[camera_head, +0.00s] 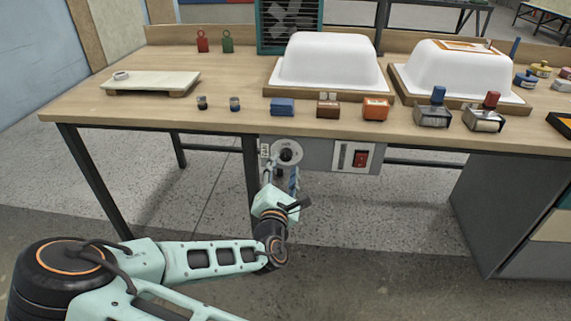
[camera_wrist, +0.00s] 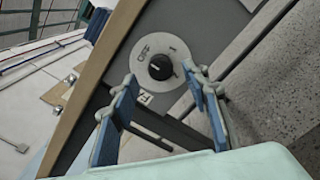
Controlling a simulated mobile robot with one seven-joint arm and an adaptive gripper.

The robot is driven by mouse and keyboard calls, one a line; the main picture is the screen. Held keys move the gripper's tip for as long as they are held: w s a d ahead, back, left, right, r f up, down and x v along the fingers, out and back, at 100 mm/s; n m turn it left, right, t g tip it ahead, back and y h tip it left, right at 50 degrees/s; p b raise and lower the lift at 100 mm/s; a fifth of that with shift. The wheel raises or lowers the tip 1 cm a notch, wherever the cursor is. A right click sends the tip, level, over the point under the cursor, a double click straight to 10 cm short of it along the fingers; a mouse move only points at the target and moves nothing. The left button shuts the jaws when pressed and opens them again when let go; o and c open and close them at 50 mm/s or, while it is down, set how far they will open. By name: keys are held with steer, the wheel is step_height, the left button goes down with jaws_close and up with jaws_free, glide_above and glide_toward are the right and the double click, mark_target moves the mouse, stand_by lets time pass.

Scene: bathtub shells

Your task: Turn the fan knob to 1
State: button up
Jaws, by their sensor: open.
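The fan knob (camera_head: 287,153) is a dark round knob on a pale round dial plate, on the grey panel (camera_head: 325,156) under the table's front edge. In the wrist view the black knob (camera_wrist: 160,67) sits in the middle of the dial (camera_wrist: 150,75), with a light pointer mark and "OFF" lettering at its left. My gripper (camera_wrist: 162,88) is open and empty, its blue-padded fingers apart, one on either side of the dial's lower part in that view. In the head view my gripper (camera_head: 281,180) is just below the dial. I cannot tell whether it touches the knob.
A red switch (camera_head: 361,158) is on the same panel at the right. The wooden table (camera_head: 150,120) carries two white tub shells (camera_head: 330,62), sanding blocks and small jars near its front edge. Table legs stand below left; a grey cabinet (camera_head: 500,210) is at right.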

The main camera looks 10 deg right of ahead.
mark_target(286, 158)
steer(key=shift+x, duration=1.65)
steer(key=c, duration=1.2)
steer(key=shift+o, duration=0.2)
